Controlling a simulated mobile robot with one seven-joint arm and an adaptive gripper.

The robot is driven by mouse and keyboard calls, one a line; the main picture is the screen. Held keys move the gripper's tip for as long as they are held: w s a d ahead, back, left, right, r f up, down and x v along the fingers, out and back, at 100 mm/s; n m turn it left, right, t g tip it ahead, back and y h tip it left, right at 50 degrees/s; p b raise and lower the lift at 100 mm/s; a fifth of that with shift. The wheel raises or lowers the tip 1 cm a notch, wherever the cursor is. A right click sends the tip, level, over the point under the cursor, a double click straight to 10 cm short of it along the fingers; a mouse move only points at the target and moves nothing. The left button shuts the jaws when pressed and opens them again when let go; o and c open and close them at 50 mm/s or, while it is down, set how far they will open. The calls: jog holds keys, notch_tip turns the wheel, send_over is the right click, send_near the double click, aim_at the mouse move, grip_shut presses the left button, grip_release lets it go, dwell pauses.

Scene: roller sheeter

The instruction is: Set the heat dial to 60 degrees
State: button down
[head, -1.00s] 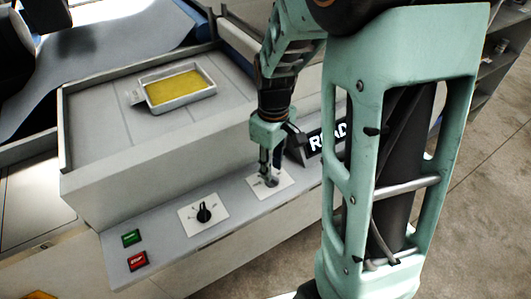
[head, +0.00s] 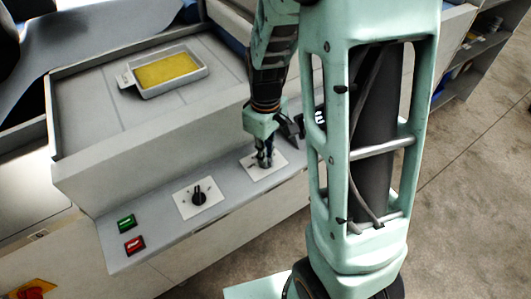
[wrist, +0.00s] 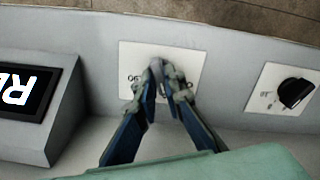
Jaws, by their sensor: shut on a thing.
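My gripper (head: 264,164) points down at the right-hand white dial plate (head: 281,160) on the machine's front ledge. In the wrist view, its two fingers (wrist: 158,72) come together at the middle of that plate (wrist: 190,57), shut on a small knob there. The fingers hide most of the knob, so its pointer cannot be read. An upside-down number that looks like 60 shows at the plate's edge, beside the left finger. A second dial with a black knob (head: 199,197) sits to the left in the head view; it also shows in the wrist view (wrist: 294,92).
A display (wrist: 25,92) stands beside the gripped plate, mostly hidden by my arm in the head view. Green (head: 126,223) and red (head: 134,245) buttons are at the ledge's left end. A tray with yellow contents (head: 152,90) lies on the machine top.

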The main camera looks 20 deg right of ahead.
jog(key=shift+m, duration=0.3)
jog(key=m, duration=0.4)
jog(key=shift+m+p, duration=0.3)
jog(key=shift+m, duration=1.9)
jog(key=c, duration=2)
grip_release()
notch_tip(320, 180, up, 12)
